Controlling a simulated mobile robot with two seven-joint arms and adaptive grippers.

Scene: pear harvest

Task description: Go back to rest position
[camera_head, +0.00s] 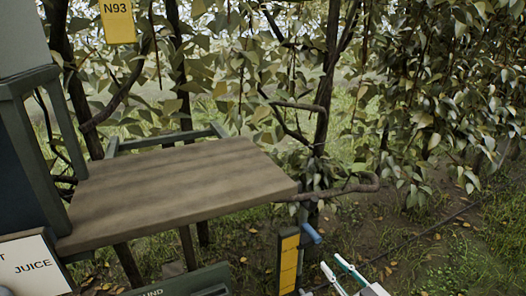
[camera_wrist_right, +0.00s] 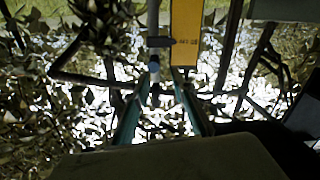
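My right gripper (camera_head: 335,268) is at the bottom of the head view, just right of a yellow post. Its two light fingers with teal sides stand apart, with nothing seen between them. In the right wrist view the gripper (camera_wrist_right: 165,76) also shows two teal fingers with a gap between them. Leaves and bright ground show beyond the gap. My left gripper is in neither view.
A wooden table (camera_head: 180,185) fills the left middle. A yellow post (camera_head: 289,262) and a blue handle-like piece (camera_head: 311,234) stand close to my right gripper. A sign reading JUICE (camera_head: 33,266) is at lower left. Leafy trees (camera_head: 430,100) stand behind; open ground lies right.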

